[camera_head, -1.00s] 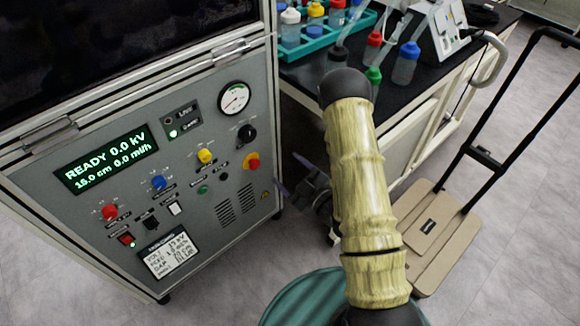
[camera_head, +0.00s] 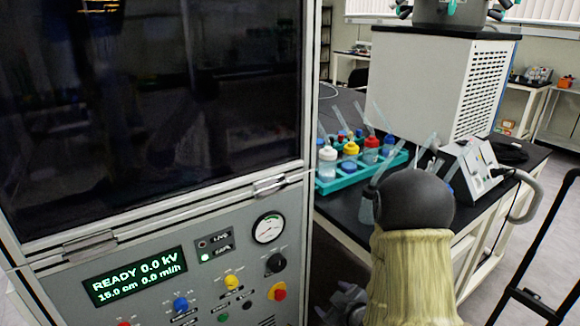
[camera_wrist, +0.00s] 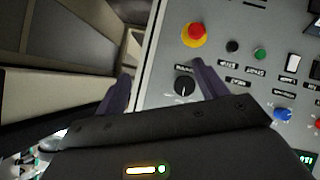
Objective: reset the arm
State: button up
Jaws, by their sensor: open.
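My arm rises at the lower right of the head view and hides part of the bench. My gripper (camera_wrist: 163,82) shows in the wrist view with its two dark fingers apart and nothing between them. It also shows partly in the head view (camera_head: 345,302), low beside the grey control panel (camera_head: 60,290). In the wrist view the panel, with a red and yellow stop button (camera_wrist: 194,34) and a black knob (camera_wrist: 184,86), lies beyond the fingers. I cannot tell the exact gap to the panel.
A cabinet with a dark window (camera_head: 150,110) fills the left. A black bench (camera_head: 345,212) holds a teal rack (camera_head: 348,180) of capped bottles, a small white instrument (camera_head: 475,168) and a large white unit (camera_head: 430,85). A cart handle (camera_head: 540,245) stands at right.

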jog(key=s+d+r+m+g+h, duration=0.2)
jog(key=s+r+m+g, duration=0.25)
jog(key=s, duration=0.35)
jog(key=s+d+r+m+g+h, duration=0.2)
jog(key=s+r+m+g, duration=0.15)
jog(key=s+m, duration=0.35)
notch_tip(320, 180, up, 28)
jog(key=n+p, duration=0.1)
jog(key=p, duration=2.6)
jog(key=shift+s+r+p, duration=0.25)
jog(key=shift+s+p, duration=0.1)
jog(key=shift+s, duration=0.1)
jog(key=shift+n, duration=0.25)
jog(key=shift+c, duration=0.2)
